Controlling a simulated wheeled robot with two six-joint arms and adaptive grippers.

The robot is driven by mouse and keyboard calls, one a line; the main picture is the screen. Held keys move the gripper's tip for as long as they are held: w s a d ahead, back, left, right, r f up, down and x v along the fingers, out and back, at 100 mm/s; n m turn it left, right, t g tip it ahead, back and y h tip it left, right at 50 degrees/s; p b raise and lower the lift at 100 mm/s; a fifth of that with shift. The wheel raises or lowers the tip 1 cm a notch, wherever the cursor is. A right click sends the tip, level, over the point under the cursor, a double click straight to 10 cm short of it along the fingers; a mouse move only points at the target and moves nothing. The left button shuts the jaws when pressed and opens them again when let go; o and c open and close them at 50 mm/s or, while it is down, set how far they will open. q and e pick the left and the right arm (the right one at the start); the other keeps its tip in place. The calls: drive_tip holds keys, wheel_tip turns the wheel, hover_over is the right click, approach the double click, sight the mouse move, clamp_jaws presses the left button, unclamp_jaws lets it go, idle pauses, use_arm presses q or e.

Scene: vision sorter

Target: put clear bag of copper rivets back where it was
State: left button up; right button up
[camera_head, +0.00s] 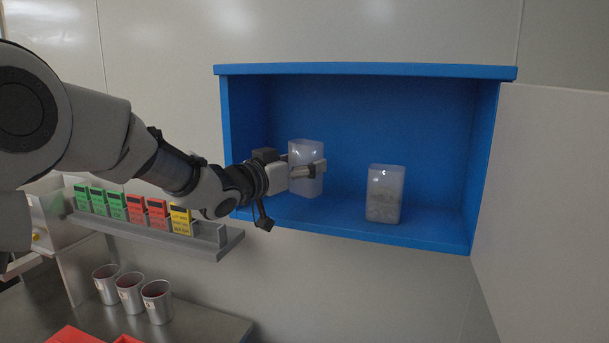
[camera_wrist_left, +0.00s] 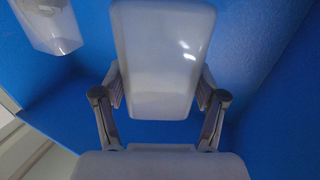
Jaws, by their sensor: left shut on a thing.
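My left gripper (camera_head: 312,171) is shut on a translucent, whitish clear bag (camera_head: 304,154) inside the left part of the blue shelf box (camera_head: 365,69). The held bag is upright; I cannot tell whether its bottom touches the shelf floor. In the left wrist view the fingers (camera_wrist_left: 160,98) clasp both sides of this bag (camera_wrist_left: 160,50). No copper colour shows in it, so its contents cannot be told. A second clear bag (camera_head: 385,194) with greyish contents at its bottom stands on the shelf floor to the right. It also shows in the left wrist view (camera_wrist_left: 48,25).
A rail (camera_head: 205,246) with several green, red and yellow cards runs below my left arm. Three metal cups (camera_head: 130,292) stand on the counter (camera_head: 205,329). A red item (camera_head: 72,335) shows at the bottom edge. A pale panel (camera_head: 550,200) stands right of the blue box.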

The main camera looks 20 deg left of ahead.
sight(297, 182)
use_arm(q)
drive_tip(key=f, duration=0.1)
drive_tip(key=w+f+p, duration=0.1)
drive_tip(key=shift+w+d+f, duration=0.1)
drive_tip(key=shift+d+f, duration=0.05)
drive_tip(key=shift+f, duration=0.65)
drive_tip(key=shift+f, duration=0.1)
drive_tip(key=shift+f, duration=0.15)
drive_tip(key=o, duration=1.4)
drive_tip(key=shift+r, duration=0.2)
